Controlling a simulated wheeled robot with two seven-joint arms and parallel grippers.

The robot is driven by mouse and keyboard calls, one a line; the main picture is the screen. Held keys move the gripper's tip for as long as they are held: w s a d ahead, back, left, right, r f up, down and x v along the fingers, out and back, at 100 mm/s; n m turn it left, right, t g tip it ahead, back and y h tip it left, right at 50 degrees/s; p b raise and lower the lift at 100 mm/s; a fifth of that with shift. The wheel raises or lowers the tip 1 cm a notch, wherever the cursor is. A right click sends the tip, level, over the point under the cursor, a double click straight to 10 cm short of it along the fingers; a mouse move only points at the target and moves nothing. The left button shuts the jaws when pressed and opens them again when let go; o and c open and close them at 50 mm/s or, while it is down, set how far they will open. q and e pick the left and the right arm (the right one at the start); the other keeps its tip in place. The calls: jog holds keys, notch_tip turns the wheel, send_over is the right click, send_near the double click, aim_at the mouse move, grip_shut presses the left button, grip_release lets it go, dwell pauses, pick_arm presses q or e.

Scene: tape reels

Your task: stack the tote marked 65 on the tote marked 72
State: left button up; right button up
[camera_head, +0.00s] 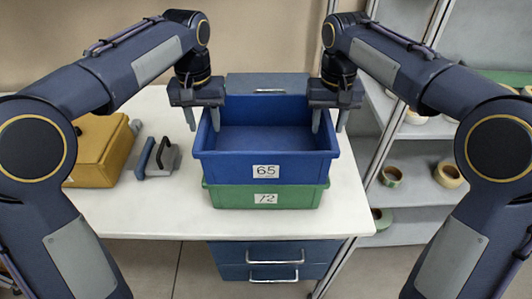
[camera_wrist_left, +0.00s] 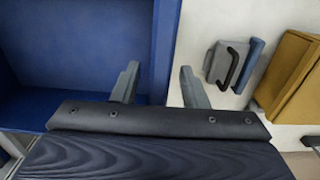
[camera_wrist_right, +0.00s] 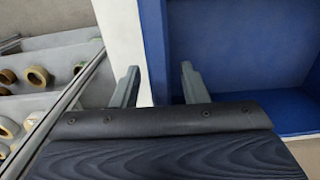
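The blue tote marked 65 (camera_head: 232,169) sits on top of the green tote marked 72 (camera_head: 228,196) on the white table, upright and lined up with it. The blue tote looks empty. My left gripper (camera_head: 204,119) is open at its left wall, one finger inside and one outside; in the left wrist view the fingers (camera_wrist_left: 158,85) are apart with the blue wall between them. My right gripper (camera_head: 328,121) is open at the right wall in the same way; in the right wrist view its fingers (camera_wrist_right: 157,85) stand apart astride the wall. The green tote is mostly hidden.
A mustard box (camera_head: 97,152) and a grey-and-blue item with a black handle (camera_head: 160,157) lie on the white table (camera_head: 160,215) at the left. A shelf rack (camera_head: 415,155) holding several tape reels stands close on the right. Blue drawers (camera_head: 265,258) are below the table.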

pick_arm(q)
notch_tip(320, 180, up, 12)
pick_arm(e)
notch_tip(320, 180, up, 12)
dwell(0.9)
dwell(0.7)
